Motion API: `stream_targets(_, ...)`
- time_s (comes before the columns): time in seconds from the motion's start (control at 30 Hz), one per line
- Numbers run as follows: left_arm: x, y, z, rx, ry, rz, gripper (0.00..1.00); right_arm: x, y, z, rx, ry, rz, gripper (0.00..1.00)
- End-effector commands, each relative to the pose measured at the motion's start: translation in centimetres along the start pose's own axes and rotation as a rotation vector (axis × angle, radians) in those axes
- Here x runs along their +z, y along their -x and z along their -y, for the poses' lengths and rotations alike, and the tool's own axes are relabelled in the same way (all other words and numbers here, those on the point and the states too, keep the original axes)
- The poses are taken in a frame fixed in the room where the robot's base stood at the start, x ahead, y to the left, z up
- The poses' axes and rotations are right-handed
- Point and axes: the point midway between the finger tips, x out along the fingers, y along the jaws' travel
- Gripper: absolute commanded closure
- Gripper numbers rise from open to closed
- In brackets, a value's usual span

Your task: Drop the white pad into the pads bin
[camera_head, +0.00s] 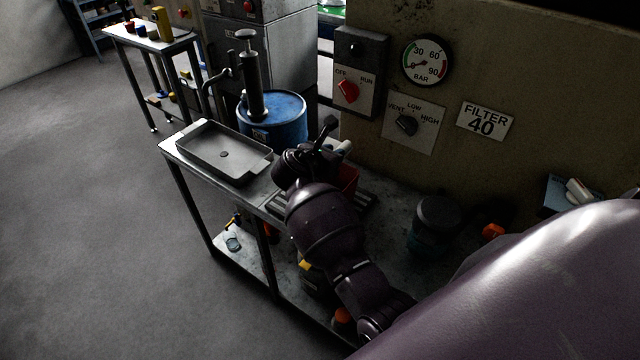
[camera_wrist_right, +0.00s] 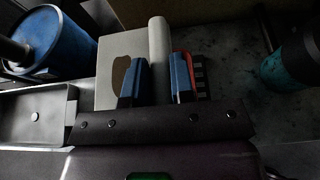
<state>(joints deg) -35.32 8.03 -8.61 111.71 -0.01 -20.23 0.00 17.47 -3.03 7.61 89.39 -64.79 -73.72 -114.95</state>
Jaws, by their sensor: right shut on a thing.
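My right gripper (camera_head: 332,150) reaches over the bench beside the blue barrel. In the right wrist view the blue fingers of the gripper (camera_wrist_right: 156,80) are shut on a pale, rounded piece, which I take as the white pad (camera_wrist_right: 159,48). A bit of the white pad (camera_head: 344,146) shows past the gripper in the head view. A red bin (camera_head: 349,178) sits under and beside the gripper, partly hidden; its red rim (camera_wrist_right: 186,58) shows right of the fingers. I cannot tell whether it is the pads bin. My left gripper is not in view.
A grey tray (camera_head: 225,152) lies on the left end of the bench, with a blue barrel (camera_head: 272,122) and pump behind. A pale box-like face (camera_wrist_right: 106,72) with a brown patch lies left of the fingers. A dark-lidded teal container (camera_head: 434,222) stands to the right.

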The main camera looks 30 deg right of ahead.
Motion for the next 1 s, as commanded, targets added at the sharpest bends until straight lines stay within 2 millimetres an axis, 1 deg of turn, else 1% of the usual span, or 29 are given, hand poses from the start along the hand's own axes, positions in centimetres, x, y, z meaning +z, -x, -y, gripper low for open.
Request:
stream_targets(0.27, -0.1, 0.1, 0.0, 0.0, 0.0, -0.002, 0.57, -1.2, -0.4, 0.1, -0.008, -0.003, 0.001, 1.0)
stream_targets(0.57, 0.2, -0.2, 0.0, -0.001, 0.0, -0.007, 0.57, -4.1, -1.6, 0.1, -0.007, -0.002, 0.0, 1.0)
stream_targets(0.7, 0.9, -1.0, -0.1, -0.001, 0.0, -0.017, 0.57, -5.0, -2.0, 0.0, -0.005, -0.007, 0.002, 1.0)
stream_targets(0.83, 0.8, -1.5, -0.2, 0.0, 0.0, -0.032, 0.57, -5.7, -2.3, 0.1, -0.005, -0.005, 0.001, 1.0)
stream_targets(1.0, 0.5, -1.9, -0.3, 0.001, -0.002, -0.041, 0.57, -5.9, -2.4, 0.1, -0.005, -0.004, 0.001, 1.0)
